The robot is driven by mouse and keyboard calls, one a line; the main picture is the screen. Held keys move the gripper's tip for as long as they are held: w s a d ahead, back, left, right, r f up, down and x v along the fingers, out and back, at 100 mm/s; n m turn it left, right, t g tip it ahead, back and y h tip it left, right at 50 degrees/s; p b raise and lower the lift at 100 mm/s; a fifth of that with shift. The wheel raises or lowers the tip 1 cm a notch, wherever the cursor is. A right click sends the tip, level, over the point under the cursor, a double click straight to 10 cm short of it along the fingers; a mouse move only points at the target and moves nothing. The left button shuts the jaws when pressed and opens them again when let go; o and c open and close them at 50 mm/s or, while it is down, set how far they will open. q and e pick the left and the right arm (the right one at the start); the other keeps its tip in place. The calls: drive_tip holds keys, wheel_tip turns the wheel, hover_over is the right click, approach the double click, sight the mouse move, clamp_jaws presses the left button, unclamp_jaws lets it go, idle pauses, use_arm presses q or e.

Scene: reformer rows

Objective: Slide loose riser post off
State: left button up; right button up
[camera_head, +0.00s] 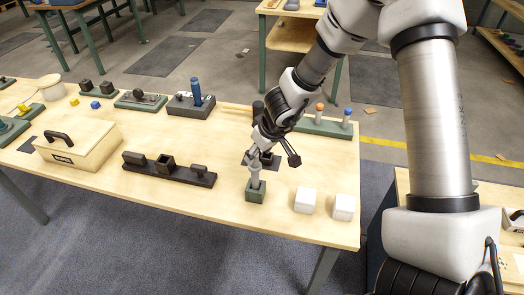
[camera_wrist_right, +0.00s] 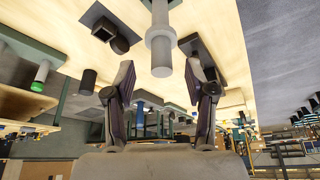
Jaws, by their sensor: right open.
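A grey riser post (camera_head: 255,178) stands upright in a small dark green block (camera_head: 256,195) near the table's front edge. In the right wrist view the post (camera_wrist_right: 160,40) shows as a pale stepped cylinder with a wider collar. My right gripper (camera_head: 272,157) is over the table at the post's top, its fingers spread. In the wrist view the open fingers (camera_wrist_right: 160,68) appear on either side of the post's end; I cannot tell whether either touches it. My left gripper is not in view.
Two white cubes (camera_head: 305,201) (camera_head: 344,207) stand to the right of the post. A dark rail with blocks (camera_head: 170,170) and a lidded wooden box (camera_head: 76,147) lie to the left. A green rack with coloured pegs (camera_head: 323,126) stands behind. Bare table lies in front of the rail.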

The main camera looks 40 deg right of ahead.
sight(255, 166)
drive_tip(key=b+x, duration=0.1)
drive_tip(key=x, duration=0.3)
drive_tip(key=shift+w+a, duration=0.15)
drive_tip(key=shift+r, duration=0.2)
drive_tip(key=shift+s, duration=0.25)
drive_tip(key=shift+c, duration=0.7)
clamp_jaws()
use_arm(q)
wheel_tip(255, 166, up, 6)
drive_tip(key=p, duration=0.8)
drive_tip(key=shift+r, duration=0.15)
use_arm(e)
wheel_tip(255, 166, up, 7)
drive_tip(key=shift+r, duration=0.25)
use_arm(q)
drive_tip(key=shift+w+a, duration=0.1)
